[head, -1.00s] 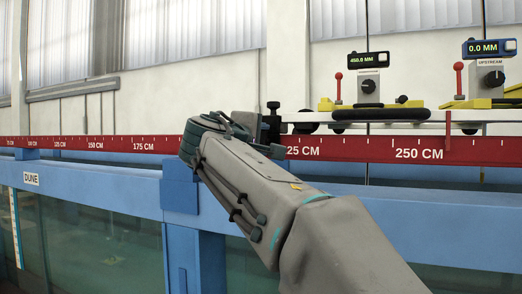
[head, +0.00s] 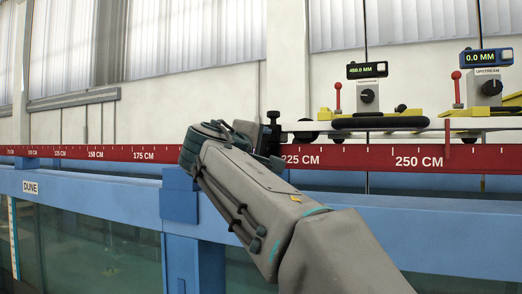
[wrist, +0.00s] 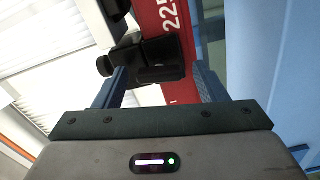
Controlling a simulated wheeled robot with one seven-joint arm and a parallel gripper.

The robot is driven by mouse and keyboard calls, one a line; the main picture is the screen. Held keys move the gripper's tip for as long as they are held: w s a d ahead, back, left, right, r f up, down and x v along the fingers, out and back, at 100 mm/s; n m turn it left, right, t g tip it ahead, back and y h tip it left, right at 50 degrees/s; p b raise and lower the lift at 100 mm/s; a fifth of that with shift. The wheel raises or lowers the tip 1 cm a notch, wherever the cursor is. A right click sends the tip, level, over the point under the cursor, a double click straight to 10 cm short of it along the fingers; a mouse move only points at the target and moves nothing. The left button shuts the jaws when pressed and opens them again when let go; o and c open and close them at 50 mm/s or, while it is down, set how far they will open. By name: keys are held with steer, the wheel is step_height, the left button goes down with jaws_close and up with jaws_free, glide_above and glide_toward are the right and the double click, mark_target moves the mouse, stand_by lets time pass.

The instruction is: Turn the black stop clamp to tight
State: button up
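The black stop clamp (head: 273,130) sits on the red scale rail (head: 350,156), left of the yellow-footed carriage and by the 225 CM mark. My gripper (head: 238,134) is at the rail just left of it, partly hiding its lower part. In the wrist view the clamp (wrist: 155,62) shows as a black block with a rounded knob to its left. My gripper (wrist: 159,76) has its two fingers spread apart there. The clamp lies ahead of and between them. I cannot tell whether either finger touches it.
A carriage with a black oval pad (head: 380,122), a red lever (head: 338,96) and a 450.0 MM display (head: 367,70) stands right of the clamp. A second display (head: 487,57) reads 0.0 MM. The blue flume frame (head: 340,215) runs below the rail.

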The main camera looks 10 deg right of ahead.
steer(key=shift+s+a, duration=0.1)
steer(key=b+v, duration=0.1)
steer(key=v, duration=1.2)
steer(key=shift+s+a, duration=0.2)
steer(key=shift+s, duration=0.1)
